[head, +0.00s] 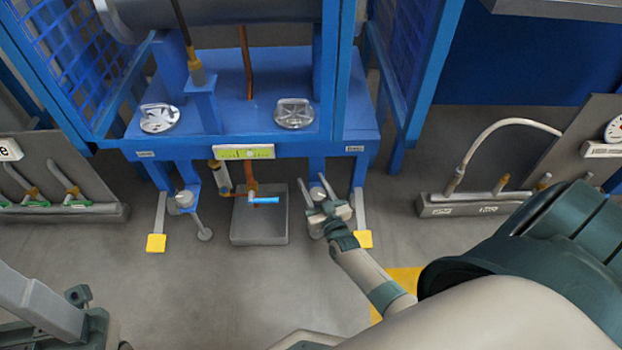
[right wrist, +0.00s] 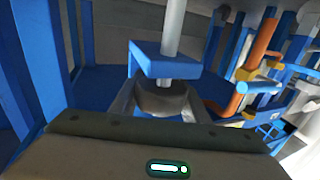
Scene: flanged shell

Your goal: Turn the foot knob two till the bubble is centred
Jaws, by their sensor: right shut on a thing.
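The green spirit level (head: 243,152) is fixed to the front beam of the blue frame. Its pale bubble (head: 250,153) looks a little right of the level's middle, though it is small. My right gripper (head: 320,190) is at the right front foot of the frame, shut on that foot's knob. In the right wrist view the grey round knob (right wrist: 163,98) sits between the two fingers, under a blue bracket (right wrist: 165,62) with a threaded rod through it. The labels on the frame are too small to read. My left gripper is not clearly seen.
The other foot knob (head: 184,199) is at the left front foot. A grey tray (head: 259,238) stands between the feet, under a copper pipe with a blue-handled valve (head: 263,200). Yellow-ended pedals (head: 156,242) flank the frame. A hose stand (head: 480,205) is to the right. Floor in front is clear.

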